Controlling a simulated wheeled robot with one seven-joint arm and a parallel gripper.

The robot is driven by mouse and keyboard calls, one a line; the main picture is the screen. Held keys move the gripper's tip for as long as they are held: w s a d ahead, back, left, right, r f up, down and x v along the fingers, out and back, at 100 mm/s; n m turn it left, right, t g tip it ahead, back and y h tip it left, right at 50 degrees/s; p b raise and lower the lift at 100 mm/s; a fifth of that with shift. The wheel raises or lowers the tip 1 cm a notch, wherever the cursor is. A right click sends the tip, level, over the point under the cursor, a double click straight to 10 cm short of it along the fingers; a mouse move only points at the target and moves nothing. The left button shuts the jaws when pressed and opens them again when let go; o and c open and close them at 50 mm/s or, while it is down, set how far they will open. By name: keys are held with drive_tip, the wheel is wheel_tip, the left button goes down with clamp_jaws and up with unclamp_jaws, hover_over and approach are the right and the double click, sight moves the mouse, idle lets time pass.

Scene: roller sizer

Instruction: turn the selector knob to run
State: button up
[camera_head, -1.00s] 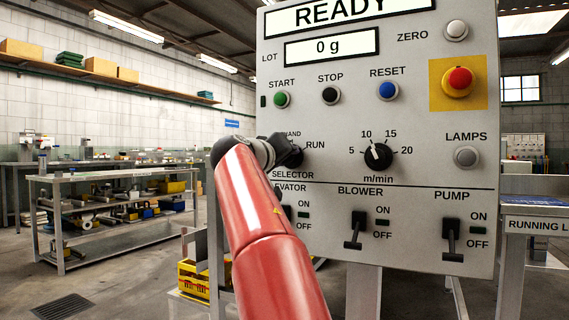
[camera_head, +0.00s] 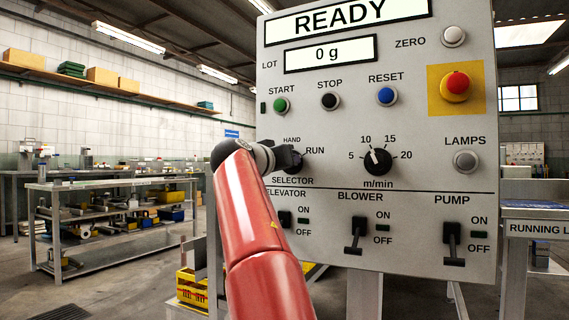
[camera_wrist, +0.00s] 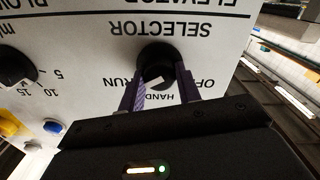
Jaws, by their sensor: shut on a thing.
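The black selector knob (camera_wrist: 157,66) is on the grey control panel, with OFF, HAND and RUN labels around it. The wrist view shows it upside down. My gripper (camera_wrist: 161,80) is shut on the knob, with one purple finger on each side. A white mark shows at the knob between the fingers, near HAND on the RUN side; its exact setting is hard to tell. In the head view my gripper (camera_head: 288,158) covers most of the knob, and the RUN label is clear to its right.
The m/min dial (camera_head: 377,161) is right of the selector. The start button (camera_head: 281,105), stop button (camera_head: 330,101) and reset button (camera_head: 387,96) are above. The elevator switch (camera_head: 285,218) and blower switch (camera_head: 355,235) are below. A red emergency button (camera_head: 457,84) is at the upper right.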

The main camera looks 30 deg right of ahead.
drive_tip(key=shift+f, duration=0.1)
drive_tip(key=o, duration=1)
drive_tip(key=shift+c, duration=0.2)
drive_tip(key=b+v, duration=0.1)
drive_tip(key=v, duration=0.6)
drive_tip(key=shift+s+a, duration=0.25)
drive_tip(key=shift+a, duration=0.1)
